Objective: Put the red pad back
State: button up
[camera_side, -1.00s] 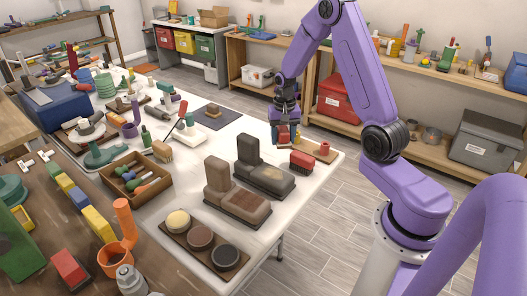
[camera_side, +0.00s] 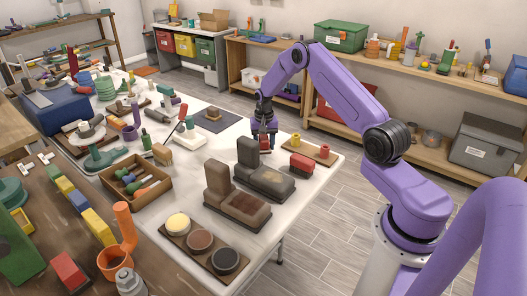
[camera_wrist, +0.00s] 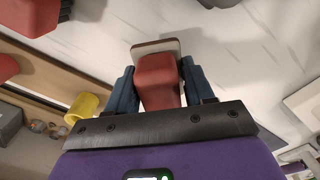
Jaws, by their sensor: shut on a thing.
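My gripper (camera_side: 264,128) is shut on a red block with a flat pale, brown-edged plate at its far end, which looks like the red pad (camera_side: 264,143). In the wrist view the red pad (camera_wrist: 158,80) sits between the two blue fingers of my gripper (camera_wrist: 158,88). In the side view it is over the white table, behind the dark L-shaped block; I cannot tell the height under it.
Two dark L-shaped blocks (camera_side: 265,180) (camera_side: 237,203) stand in front of my gripper. A dark mat (camera_side: 212,118) with a tan block lies to the left. A wooden box (camera_side: 136,180) of tools is farther left. White table shows bare between mat and blocks.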

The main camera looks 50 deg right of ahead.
aim_at(263, 151)
jog(key=shift+w+d+f, duration=0.1)
jog(key=shift+w+f, duration=0.1)
jog(key=shift+f, duration=1.55)
jog(key=o, duration=1)
jog(key=shift+f, duration=0.15)
notch_tip(263, 151, up, 12)
jog(key=shift+r, duration=0.2)
